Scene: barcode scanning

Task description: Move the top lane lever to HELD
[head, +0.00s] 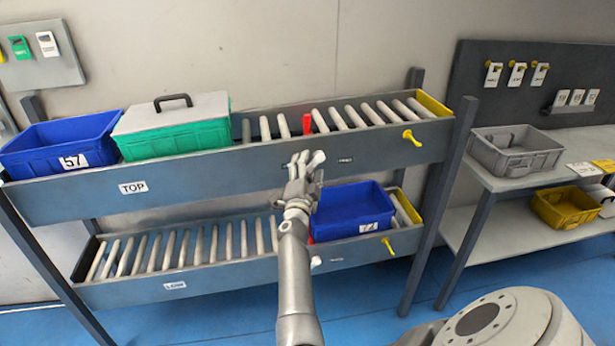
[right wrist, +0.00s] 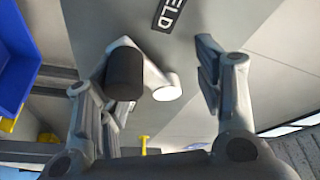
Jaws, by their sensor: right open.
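The two-level rack has an upper lane labelled TOP (head: 133,187). My right gripper (head: 306,160) is at the front face of this lane and hides the top lever in the head view. In the right wrist view, the top lane lever shows a black knob (right wrist: 125,75) on a pale arm with a round white hub (right wrist: 167,93). Contact cannot be told. My left gripper is not in view.
On the upper lane sit a blue bin (head: 60,146) and a lidded green bin (head: 175,138). A blue bin (head: 350,209) stands on the lower lane behind my arm. Yellow handles (head: 411,138) stick out at right. A side table (head: 505,180) carries a grey crate (head: 515,150).

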